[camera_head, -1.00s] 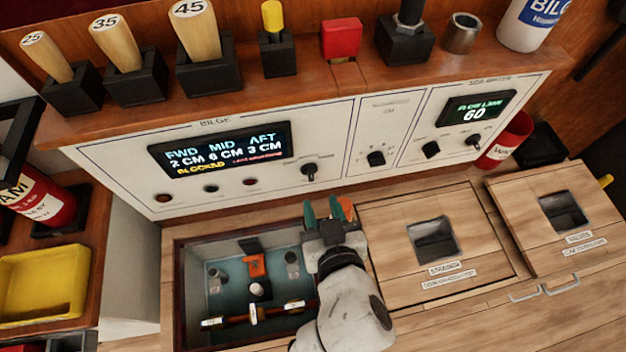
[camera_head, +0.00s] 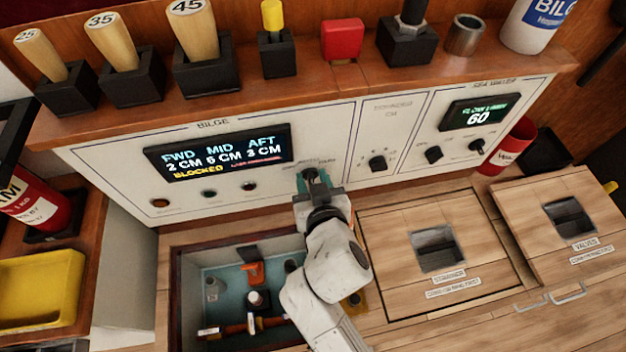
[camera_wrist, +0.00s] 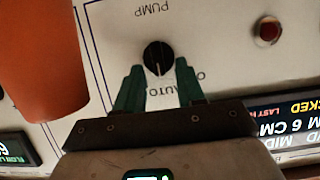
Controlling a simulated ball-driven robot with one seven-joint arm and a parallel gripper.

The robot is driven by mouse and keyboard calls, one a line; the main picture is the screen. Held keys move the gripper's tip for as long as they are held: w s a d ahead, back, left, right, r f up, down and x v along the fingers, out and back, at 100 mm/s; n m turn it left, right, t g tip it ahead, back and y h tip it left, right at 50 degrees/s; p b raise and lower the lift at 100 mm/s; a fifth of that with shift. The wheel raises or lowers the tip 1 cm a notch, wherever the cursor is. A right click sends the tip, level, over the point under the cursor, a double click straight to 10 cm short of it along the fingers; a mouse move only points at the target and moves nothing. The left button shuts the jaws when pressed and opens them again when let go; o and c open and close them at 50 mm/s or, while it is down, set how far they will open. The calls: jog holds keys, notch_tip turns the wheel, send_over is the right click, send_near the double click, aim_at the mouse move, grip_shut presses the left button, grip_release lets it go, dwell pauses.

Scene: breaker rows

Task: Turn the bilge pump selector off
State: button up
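The bilge pump selector is a black round knob (camera_wrist: 158,57) on the white panel. In the wrist view, which shows the panel upside down, its white mark points toward the word AUTO. Another label beside AUTO is mostly hidden by a finger. In the head view the knob (camera_head: 309,173) is partly covered by my gripper. My gripper (camera_wrist: 160,75) is open, its two green fingers apart on either side of the knob's lower edge in the wrist picture. I cannot tell whether they touch it. My gripper (camera_head: 316,182) is in front of the panel in the head view.
The bilge display (camera_head: 218,153) reads BLOCKED. An open bilge compartment (camera_head: 175,300) lies below the panel, beside a wooden strainer hatch (camera_head: 390,225). A shelf (camera_head: 330,85) with several tools overhangs the panel. An orange rounded thing (camera_wrist: 40,60) fills the wrist view's upper left.

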grip_shut()
dwell(0.5)
jog(key=n+h, duration=0.1)
jog(key=n+b, duration=0.1)
jog(key=shift+s+a+f+n+t+h, duration=0.1)
jog(key=shift+a+f+n+t+h, duration=0.1)
jog(key=shift+a+n+t+h, duration=0.15)
jog(key=n+h+b, duration=0.1)
jog(key=n+t+h+b, duration=0.1)
jog(key=n, duration=0.1)
jog(key=shift+s+a+f, duration=0.1)
jog(key=shift+a+f, duration=0.1)
jog(key=shift+a, duration=0.2)
jog(key=shift+n, duration=0.35)
grip_release()
